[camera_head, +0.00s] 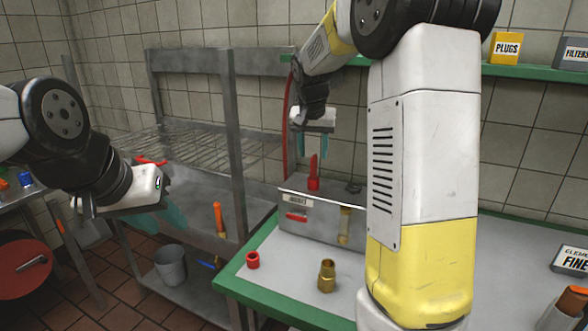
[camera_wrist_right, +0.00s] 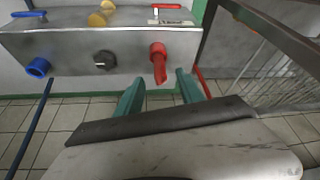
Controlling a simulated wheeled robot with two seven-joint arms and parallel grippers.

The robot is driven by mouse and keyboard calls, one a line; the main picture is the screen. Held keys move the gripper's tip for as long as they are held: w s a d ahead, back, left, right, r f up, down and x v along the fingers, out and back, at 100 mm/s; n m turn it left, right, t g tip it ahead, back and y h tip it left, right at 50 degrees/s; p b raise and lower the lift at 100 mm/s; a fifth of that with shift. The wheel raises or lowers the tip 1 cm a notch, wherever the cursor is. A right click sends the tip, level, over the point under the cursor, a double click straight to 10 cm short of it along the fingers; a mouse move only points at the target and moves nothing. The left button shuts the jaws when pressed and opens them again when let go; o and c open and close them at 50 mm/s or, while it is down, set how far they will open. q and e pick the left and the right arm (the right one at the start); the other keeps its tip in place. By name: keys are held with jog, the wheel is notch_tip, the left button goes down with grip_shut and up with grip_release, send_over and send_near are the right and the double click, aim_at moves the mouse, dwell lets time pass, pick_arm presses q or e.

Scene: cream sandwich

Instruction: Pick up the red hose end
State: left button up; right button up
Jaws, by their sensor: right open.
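The red hose end (camera_head: 313,172) stands upright on top of a metal box (camera_head: 325,220) at the back of the bench. In the right wrist view the red hose end (camera_wrist_right: 159,62) shows between and beyond my fingertips. My right gripper (camera_head: 312,152) is open, points down and is just above the red piece, with no clear contact. Its teal fingers also show in the right wrist view (camera_wrist_right: 160,82). My left gripper (camera_head: 170,218) is at the left, away from the box, its teal fingers apart and empty.
A red hose (camera_head: 287,130) hangs by the wall. The box also bears a blue fitting (camera_wrist_right: 38,67) and black knob (camera_wrist_right: 104,60). A red ring (camera_head: 253,260) and brass fitting (camera_head: 327,276) stand on the bench. A wire rack (camera_head: 175,150) is at the left.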

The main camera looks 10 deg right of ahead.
aim_at(314, 161)
jog(key=x, duration=0.7)
jog(key=shift+w+d+f, duration=0.1)
jog(key=shift+w+f, duration=0.05)
jog(key=shift+f, duration=0.05)
grip_shut()
